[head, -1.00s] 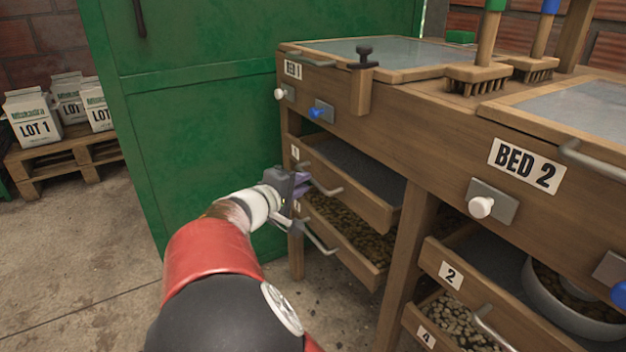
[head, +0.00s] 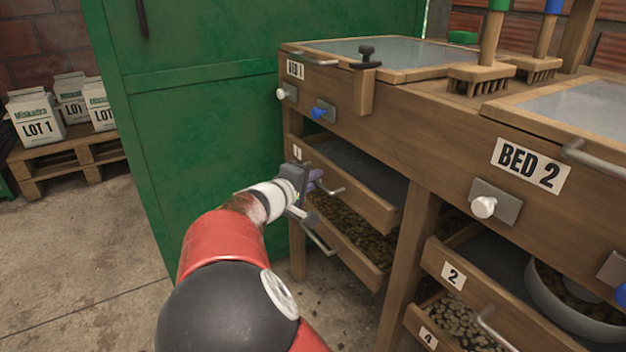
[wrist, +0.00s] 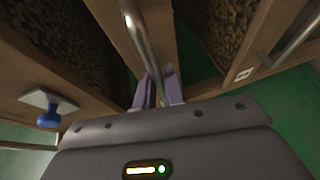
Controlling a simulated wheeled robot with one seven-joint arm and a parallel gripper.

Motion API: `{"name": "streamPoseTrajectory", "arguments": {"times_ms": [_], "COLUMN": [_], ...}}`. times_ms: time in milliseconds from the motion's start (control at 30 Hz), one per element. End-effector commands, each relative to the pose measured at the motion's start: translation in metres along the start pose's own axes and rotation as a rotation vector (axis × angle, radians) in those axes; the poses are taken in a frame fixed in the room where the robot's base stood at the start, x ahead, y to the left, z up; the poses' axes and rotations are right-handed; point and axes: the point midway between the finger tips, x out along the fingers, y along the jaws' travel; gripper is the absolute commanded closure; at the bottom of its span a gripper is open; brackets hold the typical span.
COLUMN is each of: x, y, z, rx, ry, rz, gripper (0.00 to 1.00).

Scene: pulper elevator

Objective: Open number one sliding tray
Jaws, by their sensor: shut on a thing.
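Tray 1 (head: 358,195) is the upper wooden tray under BED 1, with a number label at its left front and a metal bar handle (head: 332,189). My gripper (head: 317,179) is at the left part of this handle. In the wrist view the purple fingers (wrist: 158,92) are shut around the near end of the handle bar (wrist: 144,35), which runs along the tray's wooden front. The exact contact is partly hidden by the fingers. The tray's dark interior shows above its front board in the head view.
A lower tray with beans (head: 350,232) and its own handle (head: 320,240) sit just below. A blue knob (head: 322,111) and a white knob (head: 284,95) stick out above. A green cabinet (head: 200,120) stands close on the left. Tray 2 (head: 470,290) is to the right.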

Motion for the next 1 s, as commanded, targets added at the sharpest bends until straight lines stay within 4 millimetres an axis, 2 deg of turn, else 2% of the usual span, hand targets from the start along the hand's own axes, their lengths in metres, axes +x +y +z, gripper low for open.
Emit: {"name": "streamPoseTrajectory", "arguments": {"times_ms": [167,367,567,1000], "x": [-0.004,-0.028,-0.08,-0.219], "y": [-0.001,-0.006,-0.016,-0.045], "z": [-0.001,-0.012,-0.034,-0.091], "rx": [0.0,0.0,-0.002,-0.003], "ry": [0.0,0.003,0.004,0.003], "rz": [0.0,-0.001,-0.002,-0.001], "gripper": [1.0,1.0,1.0,1.0]}}
